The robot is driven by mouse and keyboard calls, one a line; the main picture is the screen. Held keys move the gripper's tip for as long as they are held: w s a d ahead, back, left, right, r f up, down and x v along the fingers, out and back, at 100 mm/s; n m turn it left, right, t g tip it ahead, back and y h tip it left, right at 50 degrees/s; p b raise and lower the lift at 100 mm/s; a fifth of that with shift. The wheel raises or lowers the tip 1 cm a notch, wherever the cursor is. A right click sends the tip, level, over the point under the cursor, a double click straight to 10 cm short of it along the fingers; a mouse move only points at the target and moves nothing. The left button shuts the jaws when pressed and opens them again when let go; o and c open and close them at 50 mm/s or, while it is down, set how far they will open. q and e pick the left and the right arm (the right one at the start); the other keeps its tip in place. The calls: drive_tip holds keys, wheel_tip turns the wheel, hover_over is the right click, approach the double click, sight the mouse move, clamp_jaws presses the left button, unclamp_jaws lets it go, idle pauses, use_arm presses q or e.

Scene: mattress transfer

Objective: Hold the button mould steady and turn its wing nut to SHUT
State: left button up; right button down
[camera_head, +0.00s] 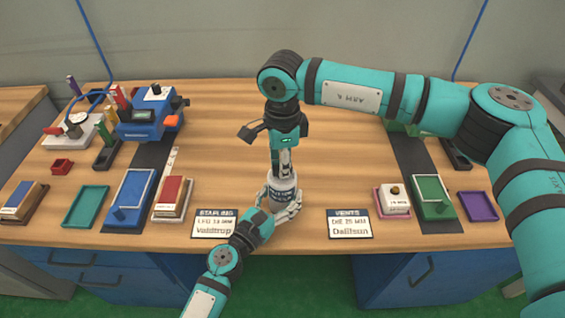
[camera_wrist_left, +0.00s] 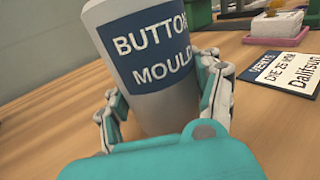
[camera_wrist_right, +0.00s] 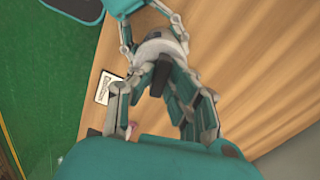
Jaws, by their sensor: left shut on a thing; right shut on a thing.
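The button mould (camera_head: 284,192) is a grey cylinder with a dark blue label, standing at the middle of the table near the front edge. In the left wrist view its label (camera_wrist_left: 150,50) reads "BUTTON MOULD". My left gripper (camera_head: 281,205) is shut around the mould's sides from the front, with one finger on each side in the left wrist view (camera_wrist_left: 160,105). My right gripper (camera_head: 284,165) points down over the mould's top and is shut on the wing nut, a dark piece (camera_wrist_right: 160,76) between its fingers. The fingers largely hide the nut, and I cannot read any SHUT mark.
Two cards, "Valdtrup" (camera_head: 214,224) and "Dalfsun" (camera_head: 349,224), lie left and right of the mould. A blue machine (camera_head: 146,118), a teal tray (camera_head: 85,206) and a blue block (camera_head: 131,198) stand left. A green block (camera_head: 432,197) and purple tray (camera_head: 478,206) stand right.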

use_arm(q)
drive_tip(key=shift+d, duration=0.1)
use_arm(e)
drive_tip(key=shift+m, duration=1.5)
drive_tip(key=shift+r, duration=0.1)
use_arm(q)
drive_tip(key=shift+r, duration=0.1)
use_arm(e)
drive_tip(key=c, duration=1.3)
unclamp_jaws()
wheel_tip(320, 180, up, 12)
drive_tip(key=shift+f, duration=0.1)
use_arm(q)
drive_tip(key=o, duration=1.9)
